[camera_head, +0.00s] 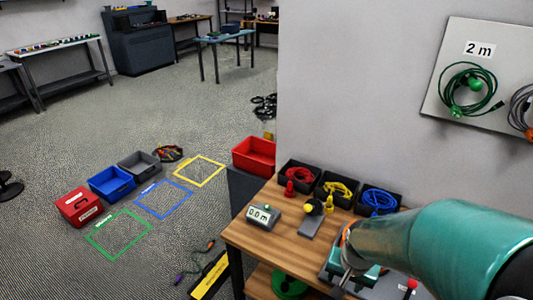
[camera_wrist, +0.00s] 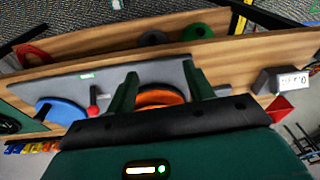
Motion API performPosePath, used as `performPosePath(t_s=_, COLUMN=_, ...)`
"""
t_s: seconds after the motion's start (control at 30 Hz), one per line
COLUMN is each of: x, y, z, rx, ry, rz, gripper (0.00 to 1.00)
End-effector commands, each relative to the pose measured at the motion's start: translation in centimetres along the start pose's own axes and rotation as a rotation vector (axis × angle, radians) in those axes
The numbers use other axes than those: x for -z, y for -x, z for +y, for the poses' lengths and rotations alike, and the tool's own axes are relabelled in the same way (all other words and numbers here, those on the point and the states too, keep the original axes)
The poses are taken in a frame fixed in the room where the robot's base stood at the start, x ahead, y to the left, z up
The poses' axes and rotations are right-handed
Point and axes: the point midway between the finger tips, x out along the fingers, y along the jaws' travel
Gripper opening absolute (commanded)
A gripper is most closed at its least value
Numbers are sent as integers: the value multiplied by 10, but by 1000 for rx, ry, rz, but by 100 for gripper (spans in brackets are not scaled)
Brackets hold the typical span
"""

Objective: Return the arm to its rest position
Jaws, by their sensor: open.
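My arm (camera_head: 440,245), teal, reaches in from the lower right in the head view, low over the right part of the wooden table (camera_head: 262,238). My gripper (camera_head: 350,268) is at its end, partly hidden by the arm. In the wrist view the two green fingers of my gripper (camera_wrist: 160,78) stand apart with nothing gripped. An orange round thing (camera_wrist: 160,98) shows behind and between them, on a grey plate (camera_wrist: 72,87). I cannot tell how far it is from the fingers. A blue disc (camera_wrist: 62,108) and a red knob (camera_wrist: 93,112) are beside it.
Black bins with red (camera_head: 300,174), yellow (camera_head: 338,188) and blue cables (camera_head: 378,201) line the table's back. A display reading 0.0 m (camera_head: 260,215) stands at its left. A wall board (camera_head: 440,95) rises behind. Coloured boxes and floor frames lie left; open floor lies beyond.

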Motion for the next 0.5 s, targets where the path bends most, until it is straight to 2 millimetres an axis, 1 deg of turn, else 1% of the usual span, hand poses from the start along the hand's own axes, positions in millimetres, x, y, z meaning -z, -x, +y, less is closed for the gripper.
performPosePath(t_s=0.03, x=1, y=18, z=-2, rx=-16, ry=41, rz=36, gripper=52)
performPosePath(t_s=0.17, x=-1, y=60, z=-6, rx=-38, ry=127, rz=103, gripper=52)
performPosePath(t_s=0.2, x=-3, y=74, z=-7, rx=-40, ry=152, rz=124, gripper=52)
performPosePath(t_s=0.27, x=-7, y=94, z=-9, rx=-39, ry=189, rz=155, gripper=52)
performPosePath(t_s=0.4, x=-20, y=139, z=-13, rx=-17, ry=274, rz=226, gripper=52)
performPosePath(t_s=0.5, x=-33, y=168, z=-14, rx=14, ry=332, rz=270, gripper=52)
